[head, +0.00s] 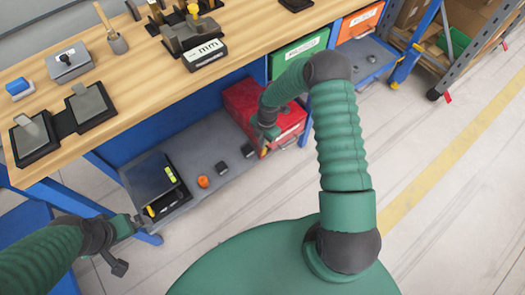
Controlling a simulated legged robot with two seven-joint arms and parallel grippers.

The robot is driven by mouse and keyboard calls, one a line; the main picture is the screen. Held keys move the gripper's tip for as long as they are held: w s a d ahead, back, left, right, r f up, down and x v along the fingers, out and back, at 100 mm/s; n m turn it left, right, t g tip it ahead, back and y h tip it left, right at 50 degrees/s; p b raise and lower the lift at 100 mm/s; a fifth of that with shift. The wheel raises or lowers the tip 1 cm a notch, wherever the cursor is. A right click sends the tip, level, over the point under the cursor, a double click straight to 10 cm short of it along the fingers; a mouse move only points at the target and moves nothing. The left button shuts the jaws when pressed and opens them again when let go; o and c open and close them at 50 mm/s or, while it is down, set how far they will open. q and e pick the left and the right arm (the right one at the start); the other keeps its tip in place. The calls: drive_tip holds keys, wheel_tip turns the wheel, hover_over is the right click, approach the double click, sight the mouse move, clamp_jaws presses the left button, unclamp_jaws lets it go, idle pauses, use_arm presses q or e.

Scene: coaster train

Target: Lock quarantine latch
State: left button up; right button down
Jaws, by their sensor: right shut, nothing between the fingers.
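A red box (240,101) sits on the grey lower shelf under the workbench. A latch on it cannot be made out clearly; my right arm covers part of its front. My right gripper (264,150) is at the front of the red box, pointing down, shut with nothing in it. I cannot tell whether it touches the box. My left gripper (135,224) is at the lower left, beside the left end of the shelf and away from the red box. Its fingers are too small and dark to judge.
The lower shelf (205,158) also holds a dark tilted case (152,178), an orange round piece (203,182) and small dark blocks. Green (300,50) and orange (360,22) bins hang under the bench top (130,85).

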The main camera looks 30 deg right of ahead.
wheel_tip(320, 180, down, 11)
drive_tip(key=w+d+b, duration=0.1)
drive_tip(key=d+b, duration=0.2)
drive_tip(key=b, duration=0.2)
drive_tip(key=shift+f, duration=0.2)
drive_tip(key=shift+w+a, duration=0.1)
drive_tip(key=shift+b, duration=0.35)
